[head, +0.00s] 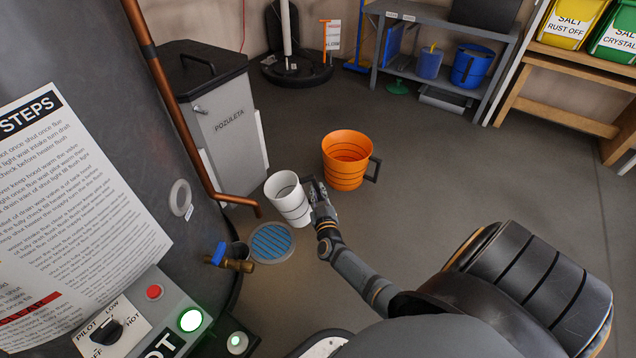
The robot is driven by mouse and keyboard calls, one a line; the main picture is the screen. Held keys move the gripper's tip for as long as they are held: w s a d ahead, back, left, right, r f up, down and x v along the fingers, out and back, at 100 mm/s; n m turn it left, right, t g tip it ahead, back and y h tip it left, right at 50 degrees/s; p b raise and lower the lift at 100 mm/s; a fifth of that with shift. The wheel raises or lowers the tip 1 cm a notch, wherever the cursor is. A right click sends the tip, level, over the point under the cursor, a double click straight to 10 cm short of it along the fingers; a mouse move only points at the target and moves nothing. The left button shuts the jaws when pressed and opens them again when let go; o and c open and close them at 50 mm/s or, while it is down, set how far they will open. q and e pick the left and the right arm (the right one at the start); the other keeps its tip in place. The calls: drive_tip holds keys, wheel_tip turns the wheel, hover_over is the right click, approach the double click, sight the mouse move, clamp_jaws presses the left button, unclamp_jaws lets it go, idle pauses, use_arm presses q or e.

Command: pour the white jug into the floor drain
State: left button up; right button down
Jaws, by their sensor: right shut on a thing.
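The white jug (289,204) is near the middle of the head view, tilted a little to the left, with its open mouth facing up toward me. My right gripper (314,194) is at the jug's right side and shut on it; the handle is mostly hidden by the fingers. The floor drain (271,243), a round grate with blue slats, lies in the floor just below and left of the jug in the picture. I cannot see any liquid leaving the jug. My left gripper is not in view.
An orange jug (346,160) stands on the floor behind my right gripper. The heater panel (140,325) is at front left. Open floor lies right.

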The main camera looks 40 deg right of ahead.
drive_tip(key=shift+d+r+n+p, duration=0.1)
drive_tip(key=shift+r+n+p, duration=0.6)
drive_tip(key=shift+p, duration=0.35)
drive_tip(key=shift+r+n+p, duration=0.5)
drive_tip(key=shift+p, duration=0.5)
